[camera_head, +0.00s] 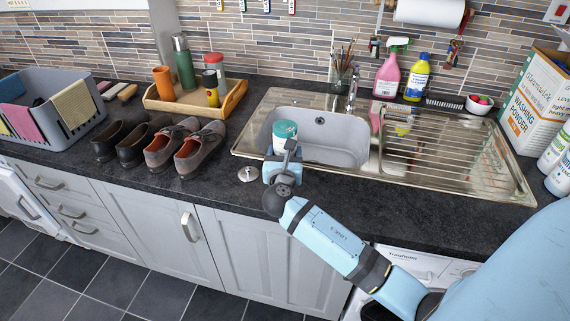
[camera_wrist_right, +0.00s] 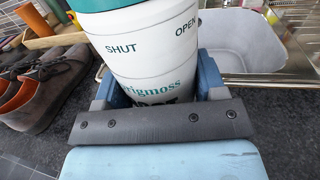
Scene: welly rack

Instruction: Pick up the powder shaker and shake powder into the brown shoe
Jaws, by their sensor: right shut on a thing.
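The powder shaker (camera_head: 285,131) is a white tub with a teal top, at the front left edge of the sink. In the right wrist view the shaker (camera_wrist_right: 150,50) fills the space between the fingers, with "SHUT" and "OPEN" printed on it. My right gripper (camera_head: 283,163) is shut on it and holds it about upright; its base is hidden. Two brown lace-up shoes with orange lining, a right one (camera_head: 201,149) and a left one (camera_head: 170,143), stand on the counter left of the gripper. My left gripper is not in view.
Dark shoes (camera_head: 114,138) stand left of the brown pair. A wooden tray (camera_head: 233,103) with bottles is behind them. A small metal disc (camera_head: 248,174) lies left of my gripper. The sink (camera_head: 345,147) is behind it. Dark counter is bare in front of the shoes.

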